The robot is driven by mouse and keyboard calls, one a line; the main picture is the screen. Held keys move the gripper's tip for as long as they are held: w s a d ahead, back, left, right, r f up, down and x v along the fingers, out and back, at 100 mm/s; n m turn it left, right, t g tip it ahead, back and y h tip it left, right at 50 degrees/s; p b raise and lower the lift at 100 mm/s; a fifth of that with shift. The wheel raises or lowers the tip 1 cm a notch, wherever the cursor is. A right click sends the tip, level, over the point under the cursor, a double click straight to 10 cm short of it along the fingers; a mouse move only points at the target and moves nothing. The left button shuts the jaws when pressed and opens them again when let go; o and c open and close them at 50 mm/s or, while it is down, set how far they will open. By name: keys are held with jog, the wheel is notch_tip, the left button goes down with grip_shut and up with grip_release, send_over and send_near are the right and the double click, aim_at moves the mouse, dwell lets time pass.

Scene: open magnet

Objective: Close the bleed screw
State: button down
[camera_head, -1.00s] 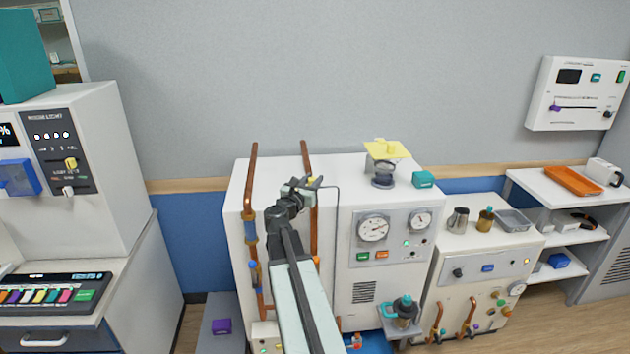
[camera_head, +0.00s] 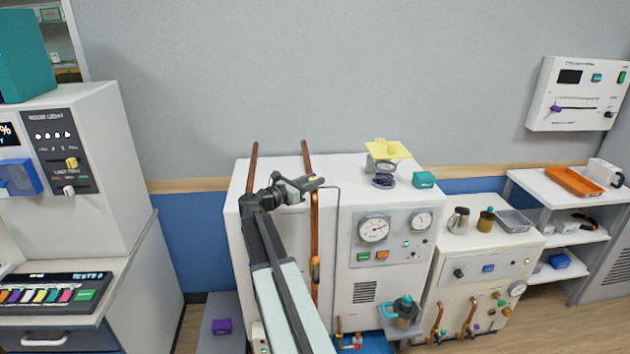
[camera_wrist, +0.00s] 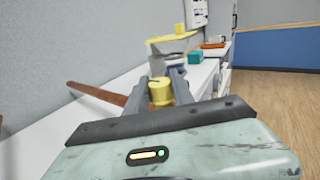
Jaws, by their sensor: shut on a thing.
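My gripper (camera_head: 314,183) is at the upper part of the white cabinet's front, by the right copper pipe. Its fingers point to the right. In the wrist view my gripper (camera_wrist: 160,88) is shut on a small yellow knob (camera_wrist: 160,93), which looks like the bleed screw. In the head view only a bit of this yellow knob (camera_head: 320,180) shows at the fingertips. The fingers hide part of it, and I cannot tell how far it is screwed in.
Copper pipes (camera_head: 315,235) and a thin grey tube (camera_head: 337,225) run close to my gripper. A yellow-topped vessel (camera_head: 384,165) and a teal box (camera_head: 424,180) stand on the white cabinet (camera_head: 350,185). Gauges (camera_head: 374,229) are at lower right. The wall above is clear.

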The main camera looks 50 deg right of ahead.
jog(key=c, duration=1.1)
grip_release()
jog(key=shift+s+d, duration=0.1)
jog(key=a, duration=0.8)
jog(key=shift+w, duration=0.4)
